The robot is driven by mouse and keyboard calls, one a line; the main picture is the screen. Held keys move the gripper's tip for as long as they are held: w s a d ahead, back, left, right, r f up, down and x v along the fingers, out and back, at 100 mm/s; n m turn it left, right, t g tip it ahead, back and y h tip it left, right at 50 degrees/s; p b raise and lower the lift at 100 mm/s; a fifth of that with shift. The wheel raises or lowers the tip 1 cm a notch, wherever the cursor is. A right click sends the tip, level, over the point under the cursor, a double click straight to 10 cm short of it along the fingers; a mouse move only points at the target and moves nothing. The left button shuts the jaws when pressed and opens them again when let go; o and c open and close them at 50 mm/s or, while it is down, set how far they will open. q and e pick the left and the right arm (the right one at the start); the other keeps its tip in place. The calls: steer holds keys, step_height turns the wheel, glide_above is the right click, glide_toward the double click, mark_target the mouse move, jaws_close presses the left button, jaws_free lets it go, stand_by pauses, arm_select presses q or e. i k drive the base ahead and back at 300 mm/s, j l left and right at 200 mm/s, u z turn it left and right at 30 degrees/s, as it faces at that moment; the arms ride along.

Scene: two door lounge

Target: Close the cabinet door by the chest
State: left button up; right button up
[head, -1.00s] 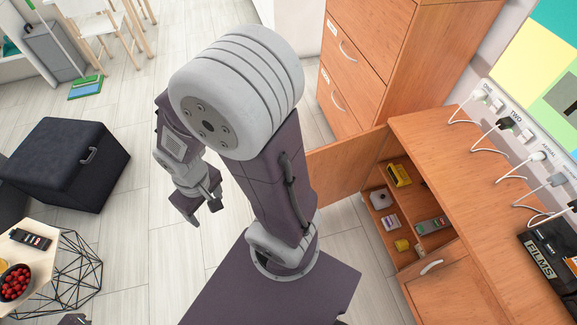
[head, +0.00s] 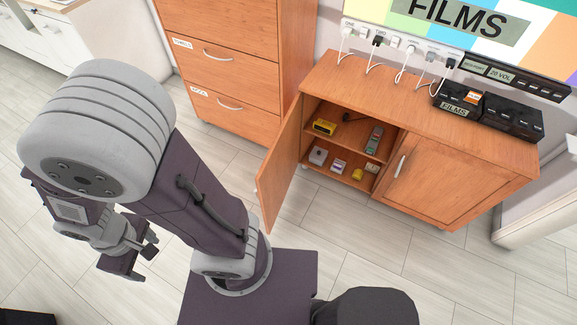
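The wooden cabinet (head: 470,150) stands against the wall under the screen. Its left door (head: 281,167), on the side by the chest of drawers (head: 238,60), stands open and swung out toward me, showing its edge and part of its face. The right door (head: 450,185) is shut. My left gripper (head: 136,262) hangs above the floor at the left, well apart from the open door. It looks open and empty. My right gripper is not in view; a dark rounded part of mine shows at the bottom.
Inside the cabinet are a yellow item (head: 325,127), a grey-green device (head: 374,140) and several small things. Black boxes (head: 512,117) and plugged-in cables stand on top. The tiled floor (head: 400,275) before the cabinet is clear.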

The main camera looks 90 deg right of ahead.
mark_target(273, 179)
steer(key=i+l+z, duration=0.15)
steer(key=z, duration=0.3)
steer(key=i+z, duration=0.15)
steer(key=z, duration=0.3)
steer(key=i+l+z, duration=0.1)
steer(key=z, duration=0.3)
steer(key=i+z, duration=0.2)
steer(key=z, duration=0.25)
steer(key=i+j+z, duration=0.15)
steer(key=z, duration=0.3)
steer(key=i+j+z, duration=0.1)
steer(key=z, duration=0.35)
steer(key=i+j+z, duration=0.15)
steer(key=z, duration=0.25)
steer(key=i+j+z, duration=0.15)
steer(key=z, duration=0.25)
steer(key=i+j+z, duration=0.3)
steer(key=z, duration=0.15)
steer(key=i+j+z, duration=0.2)
steer(key=z, duration=0.2)
steer(key=k+j+z, duration=0.1)
steer(key=j, duration=0.3)
steer(key=k+j, duration=0.25)
steer(key=j, duration=0.15)
steer(key=k+j+z, duration=0.15)
steer(key=j, duration=0.25)
